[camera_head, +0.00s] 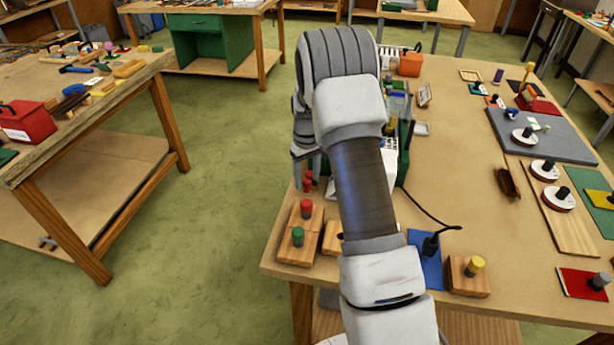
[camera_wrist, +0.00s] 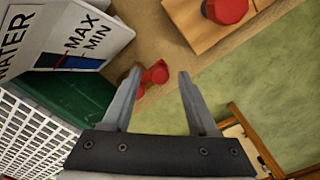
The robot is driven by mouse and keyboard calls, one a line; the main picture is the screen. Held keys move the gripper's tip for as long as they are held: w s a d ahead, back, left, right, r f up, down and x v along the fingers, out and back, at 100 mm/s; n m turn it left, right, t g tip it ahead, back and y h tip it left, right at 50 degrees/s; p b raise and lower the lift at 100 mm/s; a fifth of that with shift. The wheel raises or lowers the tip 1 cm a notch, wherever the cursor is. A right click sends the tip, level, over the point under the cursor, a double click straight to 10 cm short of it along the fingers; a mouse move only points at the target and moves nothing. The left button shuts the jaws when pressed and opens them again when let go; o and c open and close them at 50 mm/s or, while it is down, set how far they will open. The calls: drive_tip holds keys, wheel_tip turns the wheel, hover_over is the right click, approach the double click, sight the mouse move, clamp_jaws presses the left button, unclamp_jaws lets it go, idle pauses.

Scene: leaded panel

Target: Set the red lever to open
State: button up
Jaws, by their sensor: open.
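The red lever (camera_wrist: 154,75) shows in the wrist view as a small red piece with rounded ends, on a brownish fitting beside a green base (camera_wrist: 88,95). In the head view, small red parts (camera_head: 307,184) show at the table's left edge, just below my gripper. My gripper (camera_wrist: 160,74) is open, its two fingers pointing toward the lever. The lever appears between the fingertips in the picture, nearer the left finger; I cannot tell whether they touch. In the head view my arm hides the fingertips and much of the device.
A white tank marked WATER, MAX and MIN (camera_wrist: 85,35) stands close to the left finger. A wooden block with a red knob (camera_wrist: 226,10) lies beyond; the block (camera_head: 299,252) also bears a green knob. A black cable (camera_head: 428,212) runs right. Open floor lies left of the table.

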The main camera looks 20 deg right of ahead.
drive_tip(key=shift+f, duration=0.2)
drive_tip(key=shift+c, duration=0.2)
clamp_jaws()
